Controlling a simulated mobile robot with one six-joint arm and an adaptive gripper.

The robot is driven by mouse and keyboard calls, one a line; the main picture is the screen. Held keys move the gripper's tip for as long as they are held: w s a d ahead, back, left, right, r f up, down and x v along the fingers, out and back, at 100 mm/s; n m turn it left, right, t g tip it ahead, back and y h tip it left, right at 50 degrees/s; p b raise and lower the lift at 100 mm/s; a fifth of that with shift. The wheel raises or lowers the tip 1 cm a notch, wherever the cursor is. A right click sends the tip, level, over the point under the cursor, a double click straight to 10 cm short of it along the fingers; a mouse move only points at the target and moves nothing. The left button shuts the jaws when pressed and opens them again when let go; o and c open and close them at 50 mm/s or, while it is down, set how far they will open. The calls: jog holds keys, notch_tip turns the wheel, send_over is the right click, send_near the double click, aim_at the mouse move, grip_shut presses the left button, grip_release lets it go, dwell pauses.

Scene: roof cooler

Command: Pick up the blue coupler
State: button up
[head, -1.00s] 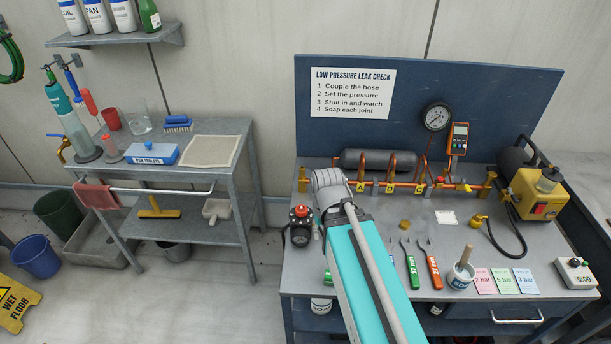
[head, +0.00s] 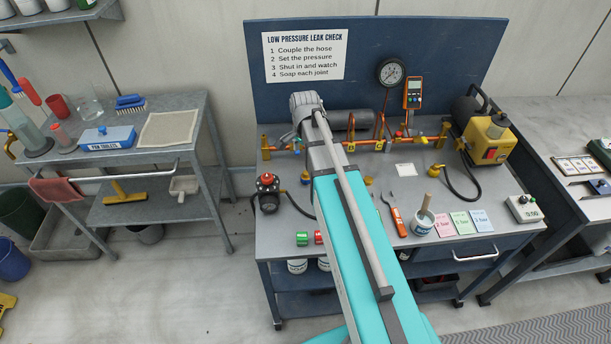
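I cannot pick out a blue coupler in the head view; my own arm covers the middle of the bench (head: 282,222) and may hide it. My gripper is not visible; only the turquoise arm link and a grey joint beyond it show. A brass fitting with a black hose (head: 305,179) shows just left of my arm. Another black hose (head: 474,193) with a brass end lies on the right side of the bench.
A black regulator with a red top (head: 267,190) stands at the bench's left. An orange-handled wrench (head: 397,221), a pot with a brush (head: 422,224), coloured cards (head: 464,223) and a yellow pump (head: 487,139) lie to the right. A grey side table (head: 180,128) stands left.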

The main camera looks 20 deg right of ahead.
aim_at(307, 176)
jog(key=shift+w+d+r+m, duration=0.25)
jog(key=shift+w+d+m, duration=0.7)
jog(key=shift+m, duration=0.15)
jog(key=shift+a+f, duration=0.1)
jog(key=shift+f, duration=0.05)
notch_tip(307, 176, down, 8)
jog(key=b, duration=0.8)
jog(key=shift+f, duration=0.2)
jog(key=shift+b, duration=0.3)
jog(key=shift+a+f+b, duration=0.2)
jog(key=shift+f+b, duration=2.35)
jog(key=shift+f, duration=0.05)
jog(key=shift+c, duration=0.2)
